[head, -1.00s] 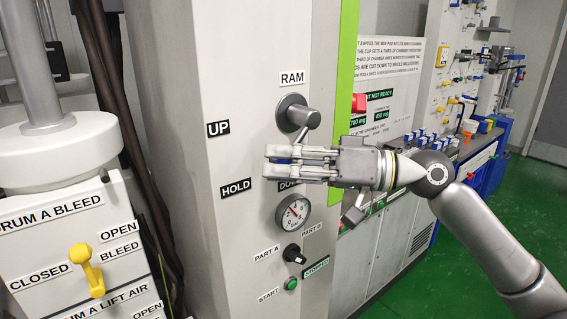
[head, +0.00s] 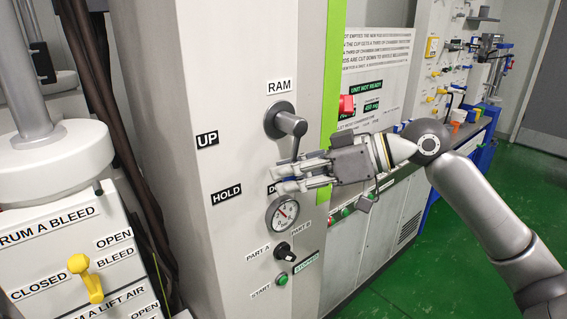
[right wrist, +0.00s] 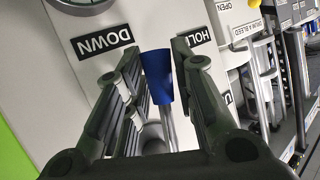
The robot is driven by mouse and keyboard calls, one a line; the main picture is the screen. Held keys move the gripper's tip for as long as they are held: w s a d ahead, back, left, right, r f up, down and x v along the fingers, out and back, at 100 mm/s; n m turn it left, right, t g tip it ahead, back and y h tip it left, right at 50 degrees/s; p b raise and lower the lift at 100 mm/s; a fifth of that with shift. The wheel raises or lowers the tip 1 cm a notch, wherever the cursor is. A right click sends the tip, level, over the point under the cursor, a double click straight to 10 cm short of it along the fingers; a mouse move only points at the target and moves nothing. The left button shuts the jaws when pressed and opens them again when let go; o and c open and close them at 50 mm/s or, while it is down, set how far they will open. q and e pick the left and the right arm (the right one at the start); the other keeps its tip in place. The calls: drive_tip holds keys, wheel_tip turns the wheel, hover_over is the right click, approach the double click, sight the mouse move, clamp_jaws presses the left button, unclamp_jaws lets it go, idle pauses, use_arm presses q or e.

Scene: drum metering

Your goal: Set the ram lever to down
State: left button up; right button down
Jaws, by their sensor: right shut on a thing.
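The ram lever (head: 285,121) has a grey hub under the RAM label (head: 279,86) on the light panel. Its grey arm points downward, towards the DOWN label. My right gripper (head: 281,179) is shut on the lever's handle, in front of the DOWN label, which it mostly covers in the head view. In the right wrist view the lever's blue handle end (right wrist: 157,76) is between the two fingers, between the upside-down DOWN label (right wrist: 102,38) and HOLD label (right wrist: 196,38). The handle end is hidden in the head view. My left gripper is not in view.
Just below the gripper are a round gauge (head: 282,214), a black part selector knob (head: 284,251) and a green start button (head: 282,280). A drum unit with a yellow bleed lever (head: 86,277) stands at the left. The green floor (head: 420,285) is open at the right.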

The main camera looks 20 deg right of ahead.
drive_tip(key=shift+w+d+n+h+p, duration=0.3)
drive_tip(key=shift+d+n+h+p, duration=0.3)
drive_tip(key=shift+d+h+p, duration=0.4)
drive_tip(key=shift+a+f, duration=0.1)
drive_tip(key=c, duration=1.2)
unclamp_jaws()
drive_tip(key=v, duration=1.2)
drive_tip(key=shift+f, duration=0.1)
